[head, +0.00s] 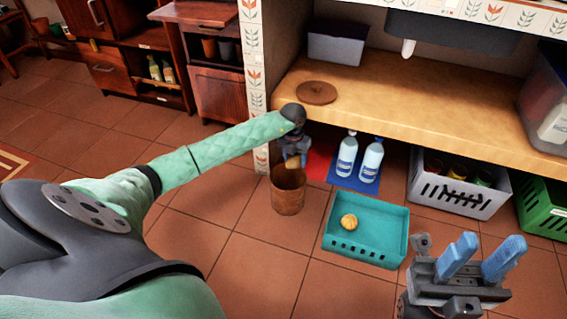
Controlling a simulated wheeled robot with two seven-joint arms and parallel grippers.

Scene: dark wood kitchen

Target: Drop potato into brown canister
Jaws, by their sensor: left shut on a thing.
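The brown canister (287,196) stands upright on the tiled floor with its top open. My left gripper (294,155) points down just above the canister's mouth. It is shut on a small tan potato (291,162), partly hidden by the fingers, at about rim height; I cannot tell whether it is inside the rim. Another round yellowish thing (348,221), perhaps a second potato, lies in the teal basket (396,247). My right gripper (482,258) is at the lower right, its blue fingers apart and empty.
A brown round lid (316,92) lies on the wooden shelf (420,105). Two bottles (346,157) stand on a blue mat behind the teal basket. A grey crate (446,196) and a green crate (543,212) are at right. The floor left of the canister is clear.

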